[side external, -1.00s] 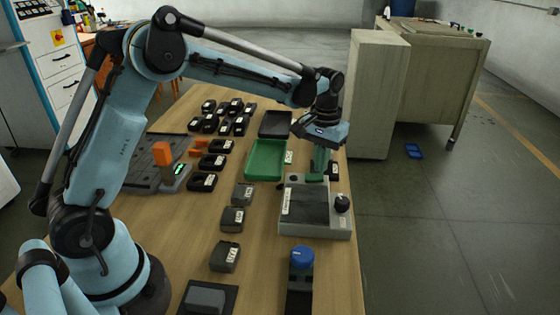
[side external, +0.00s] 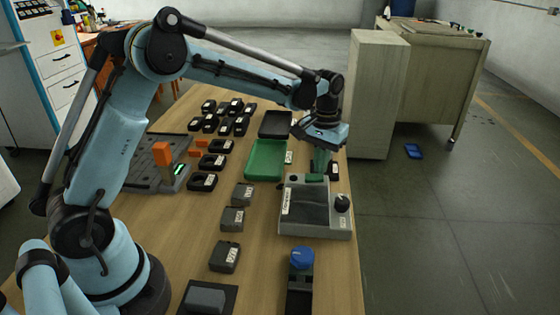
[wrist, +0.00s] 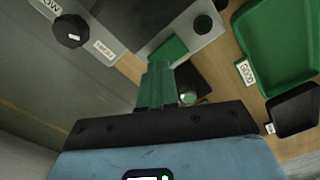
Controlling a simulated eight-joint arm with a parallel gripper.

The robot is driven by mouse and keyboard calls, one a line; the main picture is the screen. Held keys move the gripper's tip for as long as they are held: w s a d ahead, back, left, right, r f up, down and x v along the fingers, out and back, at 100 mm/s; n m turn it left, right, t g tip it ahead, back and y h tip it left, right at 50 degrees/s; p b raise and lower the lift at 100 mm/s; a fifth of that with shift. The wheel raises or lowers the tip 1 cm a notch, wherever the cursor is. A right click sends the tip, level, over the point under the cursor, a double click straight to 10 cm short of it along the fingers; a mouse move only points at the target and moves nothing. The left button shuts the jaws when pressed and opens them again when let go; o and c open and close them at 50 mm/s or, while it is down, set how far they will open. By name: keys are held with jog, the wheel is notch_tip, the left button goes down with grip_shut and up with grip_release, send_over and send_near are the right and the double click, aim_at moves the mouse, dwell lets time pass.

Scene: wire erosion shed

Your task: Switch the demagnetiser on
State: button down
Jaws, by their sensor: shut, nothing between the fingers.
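The demagnetiser appears to be the grey box (side external: 287,222) with a dark top plate on the table. It has a black knob (side external: 342,203) on its right side, also seen in the wrist view (wrist: 70,31). A green rocker-like part (side external: 315,178) sits at its far edge; it shows in the wrist view (wrist: 167,50) just beyond my fingertips. My gripper (side external: 320,170) points down over that far edge, its green fingers shut and empty. In the wrist view the fingertips (wrist: 158,66) overlap the green part's edge; whether they touch it I cannot tell.
A green tray (side external: 251,172) and a black tray (side external: 264,129) lie left of and beyond the box. Several dark blocks stand to the left. A blue-topped device (side external: 302,258) stands nearer the camera. The table's right edge is close to the box.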

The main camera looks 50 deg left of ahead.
jog(key=shift+f, duration=0.7)
dwell(0.4)
jog(key=shift+r, duration=3.55)
jog(key=s+r+m+t, duration=0.1)
jog(key=s+r+t, duration=0.3)
jog(key=s, duration=0.5)
jog(key=s+f+m+t, duration=0.2)
jog(key=s+t, duration=0.1)
jog(key=s, duration=0.7)
jog(key=shift+d, duration=0.3)
